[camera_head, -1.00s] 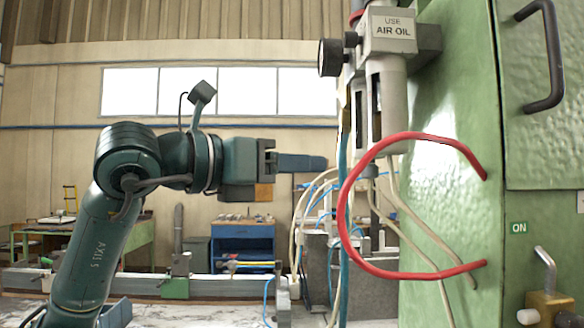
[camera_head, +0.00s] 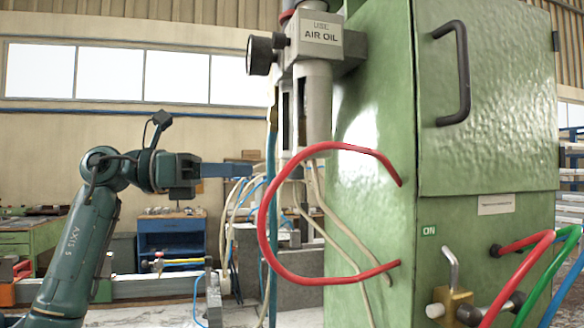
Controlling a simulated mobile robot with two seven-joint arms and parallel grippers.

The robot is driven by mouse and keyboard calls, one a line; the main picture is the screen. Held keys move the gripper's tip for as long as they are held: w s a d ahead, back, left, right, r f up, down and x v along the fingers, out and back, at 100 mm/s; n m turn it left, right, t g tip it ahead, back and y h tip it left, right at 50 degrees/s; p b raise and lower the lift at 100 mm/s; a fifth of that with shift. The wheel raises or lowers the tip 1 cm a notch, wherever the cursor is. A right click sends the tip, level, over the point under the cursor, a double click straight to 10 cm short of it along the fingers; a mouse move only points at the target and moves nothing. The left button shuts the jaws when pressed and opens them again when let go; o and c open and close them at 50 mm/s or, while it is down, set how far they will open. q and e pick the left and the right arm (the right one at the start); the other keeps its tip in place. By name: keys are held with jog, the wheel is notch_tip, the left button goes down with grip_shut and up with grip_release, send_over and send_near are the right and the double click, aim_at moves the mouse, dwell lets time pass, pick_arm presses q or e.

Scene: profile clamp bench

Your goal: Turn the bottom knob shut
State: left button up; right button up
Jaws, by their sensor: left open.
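A green cabinet (camera_head: 365,225) stands at the right. At its lower front is a brass valve block (camera_head: 453,302) with an upright metal lever (camera_head: 451,262), beside an "ON" label (camera_head: 429,231). A pale round knob end (camera_head: 435,311) sits on the block's left, and a dark round part (camera_head: 468,313) on its right. I cannot tell which part is the bottom knob. My left gripper (camera_head: 247,171) is open and empty, seen side-on, left of the cabinet and apart from it. My right gripper is out of view.
A red hose (camera_head: 268,225) loops out from the cabinet's left side. An air-oil unit (camera_head: 315,38) with a black round part (camera_head: 260,55) hangs above it. Red, green and blue hoses (camera_head: 535,275) cross the lower right. A blue cabinet (camera_head: 170,240) stands behind.

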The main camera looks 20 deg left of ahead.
aim_at(302, 170)
pick_arm(q)
jog(key=p+x, duration=0.2)
jog(key=x, duration=0.9)
jog(key=shift+s+r+p, duration=0.1)
jog(key=shift+r+p, duration=0.05)
jog(key=shift+p, duration=0.15)
jog(key=shift+w+d, duration=0.25)
jog(key=shift+d, duration=0.15)
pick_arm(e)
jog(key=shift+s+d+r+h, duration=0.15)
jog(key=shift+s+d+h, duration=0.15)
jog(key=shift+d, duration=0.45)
